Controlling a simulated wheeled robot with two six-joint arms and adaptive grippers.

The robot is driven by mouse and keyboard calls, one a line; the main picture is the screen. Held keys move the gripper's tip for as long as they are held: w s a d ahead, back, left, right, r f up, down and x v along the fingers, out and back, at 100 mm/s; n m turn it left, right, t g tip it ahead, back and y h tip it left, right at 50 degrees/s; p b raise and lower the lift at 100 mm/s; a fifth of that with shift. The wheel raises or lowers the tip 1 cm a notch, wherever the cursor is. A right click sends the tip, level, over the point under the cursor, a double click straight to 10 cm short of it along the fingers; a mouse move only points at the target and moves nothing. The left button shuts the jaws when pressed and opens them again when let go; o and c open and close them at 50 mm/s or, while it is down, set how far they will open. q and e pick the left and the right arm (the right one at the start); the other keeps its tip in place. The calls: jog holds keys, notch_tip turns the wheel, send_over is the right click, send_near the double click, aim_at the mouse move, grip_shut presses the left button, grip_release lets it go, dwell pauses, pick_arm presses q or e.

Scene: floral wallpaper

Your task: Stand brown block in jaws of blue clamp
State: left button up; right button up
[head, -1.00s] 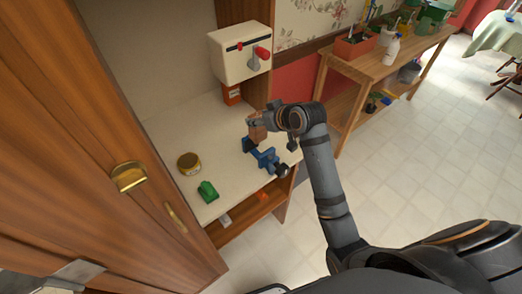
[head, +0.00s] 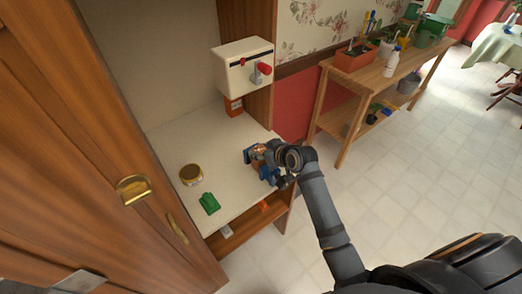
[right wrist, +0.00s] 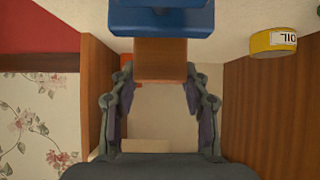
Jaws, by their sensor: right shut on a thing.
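The brown block (right wrist: 160,59) is between the fingers of my right gripper (right wrist: 159,80), which is shut on it. In the right wrist view, the blue clamp (right wrist: 160,18) is right beyond the block and overlaps its far end. I cannot tell whether the block touches the clamp or sits between its jaws. In the head view, my right gripper (head: 261,153) is over the clamp (head: 269,174) near the counter's right edge and hides much of both clamp and block.
A yellow tin (head: 191,175) and a green object (head: 209,203) stand on the pale counter (head: 225,160), left of the clamp. A cream box with a red-knobbed lever (head: 245,66) is above the counter's back. A wooden door (head: 90,150) borders the left. The counter's middle is clear.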

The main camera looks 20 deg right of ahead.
jog(key=o, duration=1.3)
jog(key=shift+f, duration=0.1)
jog(key=shift+s+r, duration=0.1)
jog(key=shift+r, duration=0.1)
jog(key=shift+b+v, duration=0.4)
jog(key=shift+v, duration=5.5)
jog(key=shift+r, duration=0.1)
